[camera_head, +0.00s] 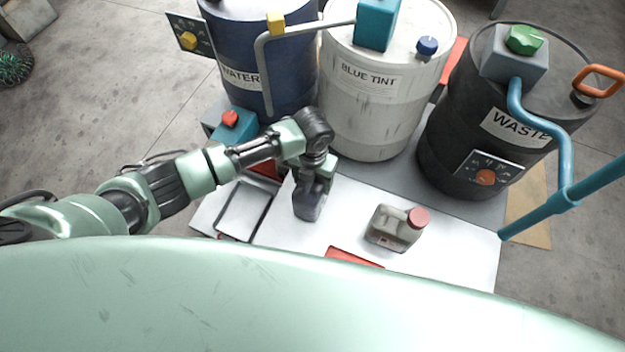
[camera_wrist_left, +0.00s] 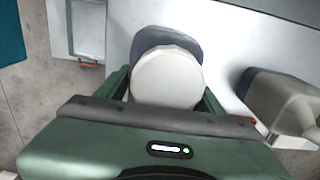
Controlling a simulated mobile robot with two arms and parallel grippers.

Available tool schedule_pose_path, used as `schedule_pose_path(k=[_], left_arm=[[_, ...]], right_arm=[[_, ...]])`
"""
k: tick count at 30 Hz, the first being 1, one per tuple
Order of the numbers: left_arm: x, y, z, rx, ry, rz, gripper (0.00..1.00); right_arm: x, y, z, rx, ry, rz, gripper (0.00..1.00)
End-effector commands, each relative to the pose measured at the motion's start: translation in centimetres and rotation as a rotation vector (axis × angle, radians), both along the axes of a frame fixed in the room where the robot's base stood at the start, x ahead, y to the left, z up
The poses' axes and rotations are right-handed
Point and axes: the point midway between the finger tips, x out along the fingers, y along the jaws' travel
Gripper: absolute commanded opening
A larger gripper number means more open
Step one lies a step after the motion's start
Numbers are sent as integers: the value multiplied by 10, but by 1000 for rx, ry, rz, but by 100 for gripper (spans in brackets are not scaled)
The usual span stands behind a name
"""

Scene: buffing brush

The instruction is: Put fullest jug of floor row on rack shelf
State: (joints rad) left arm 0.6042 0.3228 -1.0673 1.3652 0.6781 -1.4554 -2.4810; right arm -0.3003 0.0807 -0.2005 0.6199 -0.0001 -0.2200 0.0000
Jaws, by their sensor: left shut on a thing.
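My left gripper (camera_head: 313,178) points down over the white surface, shut on a dark blue-grey jug (camera_head: 307,206). In the left wrist view the jug's round white cap (camera_wrist_left: 167,77) fills the space between my green fingers, with part of its blue-grey body (camera_wrist_left: 165,38) behind. I cannot tell whether this jug touches the surface. A grey-beige jug (camera_head: 392,232) with a red cap stands to its right, apart from it; it also shows in the left wrist view (camera_wrist_left: 282,100). Liquid levels cannot be read. No rack shelf is clearly identifiable. My right gripper is out of view.
Behind stand a blue WATER drum (camera_head: 250,48), a white BLUE TINT drum (camera_head: 375,105) and a black WASTE drum (camera_head: 450,135) with a teal pipe (camera_head: 568,165) reaching forward. A dark rectangular frame (camera_head: 232,236) lies left of the held jug. The white surface (camera_head: 460,255) is bare at right.

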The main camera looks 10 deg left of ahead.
Motion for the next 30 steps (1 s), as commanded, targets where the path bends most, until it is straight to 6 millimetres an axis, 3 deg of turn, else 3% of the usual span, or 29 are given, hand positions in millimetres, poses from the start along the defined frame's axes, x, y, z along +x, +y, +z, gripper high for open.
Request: schedule_pose_path(k=[11,12,14,23,30], left_arm=[[1,-1,-2,-2,-4,0,0],[0,0,-3,0,0,0,76],[0,0,-3,1,0,0,90],[0,0,-2,0,0,0,90],[1,0,25,-1,-4,-2,90]], right_arm=[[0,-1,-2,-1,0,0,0],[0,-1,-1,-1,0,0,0],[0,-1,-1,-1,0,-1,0],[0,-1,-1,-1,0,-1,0],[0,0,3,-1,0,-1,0]])
